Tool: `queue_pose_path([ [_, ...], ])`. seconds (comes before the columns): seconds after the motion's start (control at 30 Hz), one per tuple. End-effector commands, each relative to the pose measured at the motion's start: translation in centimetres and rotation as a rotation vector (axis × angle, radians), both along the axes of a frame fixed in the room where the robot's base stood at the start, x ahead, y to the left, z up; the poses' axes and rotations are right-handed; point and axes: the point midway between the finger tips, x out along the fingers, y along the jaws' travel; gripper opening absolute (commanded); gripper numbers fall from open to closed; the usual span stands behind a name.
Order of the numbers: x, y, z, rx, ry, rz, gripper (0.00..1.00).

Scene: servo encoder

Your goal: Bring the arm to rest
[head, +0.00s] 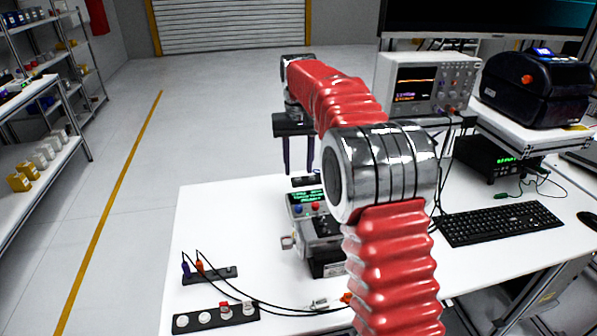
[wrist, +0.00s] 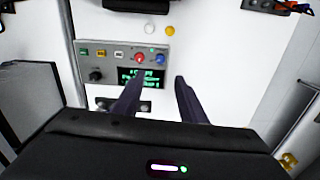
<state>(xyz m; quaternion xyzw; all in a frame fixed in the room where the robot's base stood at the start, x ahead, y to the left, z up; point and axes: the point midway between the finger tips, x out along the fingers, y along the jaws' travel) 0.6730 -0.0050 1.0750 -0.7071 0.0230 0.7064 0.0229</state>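My gripper (head: 298,165) hangs from the far end of my raised red arm, above the far edge of the white table in the head view. In the wrist view its two dark fingers (wrist: 160,82) stand apart with nothing between them. The encoder tester (head: 318,240), a boxy device with a green display, stands on the table, partly hidden behind my arm. Its panel (wrist: 100,55) with a red knob and a blue knob shows beyond the fingers in the wrist view. I cannot tell the exact height of the fingers above the table.
An oscilloscope (head: 430,84), a black printer (head: 537,88) and a keyboard (head: 500,222) are at the right. A black socket strip (head: 215,318) and a smaller one (head: 210,275) with cables lie at the front left. Shelves (head: 35,130) stand beyond clear floor at the left.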

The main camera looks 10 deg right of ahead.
Motion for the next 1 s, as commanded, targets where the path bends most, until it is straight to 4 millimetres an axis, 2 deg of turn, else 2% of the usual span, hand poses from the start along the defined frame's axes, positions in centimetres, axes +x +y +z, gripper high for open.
queue_pose_path([
  [0.33,-0.1,0.0,0.1,0.000,-0.002,0.000,0.38],
  [0.47,-0.8,0.0,0.9,0.000,-0.016,0.002,0.38],
  [0.67,-3.5,0.1,3.2,-0.001,-0.055,0.007,0.38],
  [1.0,-9.5,0.2,6.5,-0.002,-0.136,0.017,0.38],
])
